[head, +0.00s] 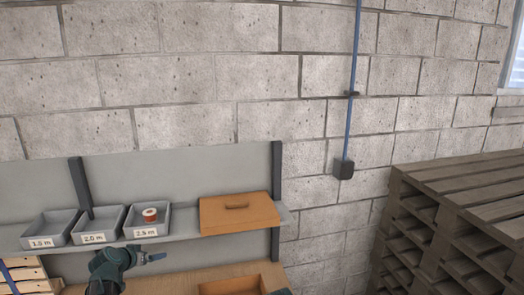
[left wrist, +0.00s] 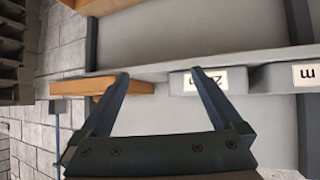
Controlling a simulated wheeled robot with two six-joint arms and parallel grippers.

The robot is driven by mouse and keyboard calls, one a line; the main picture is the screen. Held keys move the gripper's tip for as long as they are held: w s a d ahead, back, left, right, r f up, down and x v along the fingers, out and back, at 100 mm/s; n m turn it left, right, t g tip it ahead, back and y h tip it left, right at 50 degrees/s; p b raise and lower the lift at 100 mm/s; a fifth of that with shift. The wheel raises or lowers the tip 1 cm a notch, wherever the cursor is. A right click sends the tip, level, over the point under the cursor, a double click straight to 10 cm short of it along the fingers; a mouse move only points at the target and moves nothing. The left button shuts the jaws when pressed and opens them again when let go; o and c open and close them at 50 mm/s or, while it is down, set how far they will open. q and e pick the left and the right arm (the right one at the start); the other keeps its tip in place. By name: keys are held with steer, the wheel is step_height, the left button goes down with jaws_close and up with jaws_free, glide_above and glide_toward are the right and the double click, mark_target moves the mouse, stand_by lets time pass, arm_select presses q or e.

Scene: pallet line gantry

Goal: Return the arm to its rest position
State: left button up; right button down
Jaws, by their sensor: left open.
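My left gripper (head: 155,257) is in front of the shelf, below the labelled bins, and looks empty. In the left wrist view its two fingers (left wrist: 163,80) are spread apart with nothing between them. The wrist view is turned over, with the shelf edge and a labelled bin (left wrist: 205,79) beyond the fingertips. My right gripper does not clearly show; only a small dark teal bit is at the bottom edge of the head view.
Grey bins marked 1.5 m (head: 49,228), 2.0 m (head: 97,225) and 2.5 m (head: 148,221) stand on the shelf. A reddish spool (head: 150,215) sits in the 2.5 m bin. An orange lidded box (head: 237,214) is beside them. Stacked pallets (head: 455,215) stand at right.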

arm_select(q)
steer(key=s+d+f+m+g+b, duration=0.1)
steer(key=s+d+f+g+b, duration=0.15)
steer(key=s+d+f, duration=0.4)
steer(key=s+d+f+m+g+h+b, duration=0.1)
steer(key=d+f+g+b, duration=0.2)
steer(key=d, duration=0.7)
steer(key=s+d+f+g+b, duration=0.1)
steer(key=s+d+f+b, duration=0.25)
steer(key=d+f, duration=0.35)
steer(key=s+d+f+g+y+b, duration=0.2)
steer(key=s+d+f+b, duration=0.1)
steer(key=s, duration=0.6)
steer(key=s+d+f+g+y+b, duration=0.2)
steer(key=s+d+f, duration=0.3)
steer(key=s, duration=0.4)
steer(key=shift+d+m+b, duration=0.4)
steer(key=shift+d+b, duration=0.2)
steer(key=shift+f+g, duration=0.1)
steer(key=shift+g, duration=0.15)
